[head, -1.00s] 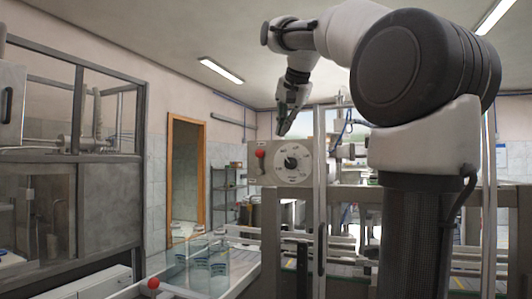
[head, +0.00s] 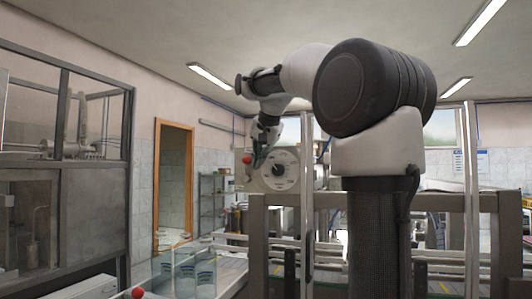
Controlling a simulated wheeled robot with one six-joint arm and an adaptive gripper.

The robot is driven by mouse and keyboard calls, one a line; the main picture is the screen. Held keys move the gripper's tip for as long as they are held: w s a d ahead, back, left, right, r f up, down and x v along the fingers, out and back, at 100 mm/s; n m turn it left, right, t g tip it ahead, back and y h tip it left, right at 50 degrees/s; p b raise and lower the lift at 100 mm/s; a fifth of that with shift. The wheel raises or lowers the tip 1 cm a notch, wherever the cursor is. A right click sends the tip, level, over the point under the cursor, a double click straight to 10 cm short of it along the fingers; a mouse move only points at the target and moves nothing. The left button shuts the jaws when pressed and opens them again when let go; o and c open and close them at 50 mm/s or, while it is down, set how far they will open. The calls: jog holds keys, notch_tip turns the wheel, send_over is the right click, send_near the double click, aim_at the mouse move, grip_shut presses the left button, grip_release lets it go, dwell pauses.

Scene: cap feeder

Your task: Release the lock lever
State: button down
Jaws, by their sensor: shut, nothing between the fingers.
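A small red knob (head: 247,159) shows at the box's upper left. A second red ball (head: 137,293) shows at the bottom edge, by the clear guard. I cannot tell which red part belongs to the lock lever. My gripper (head: 257,164) is shut and empty, pointing down. It overlaps the box face between the red knob and the dial; whether it touches the knob cannot be told.
Metal frame rails (head: 440,202) cross behind my arm. A framed glass enclosure (head: 95,190) fills the left side. A doorway (head: 174,185) and shelf rack (head: 213,195) are behind.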

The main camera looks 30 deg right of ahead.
jog(key=shift+w+a+r, duration=0.1)
jog(key=shift+w+a, duration=0.15)
jog(key=shift+w, duration=0.2)
jog(key=shift+w+a+r, duration=0.1)
jog(key=shift+w+a, duration=0.1)
jog(key=shift+w, duration=0.25)
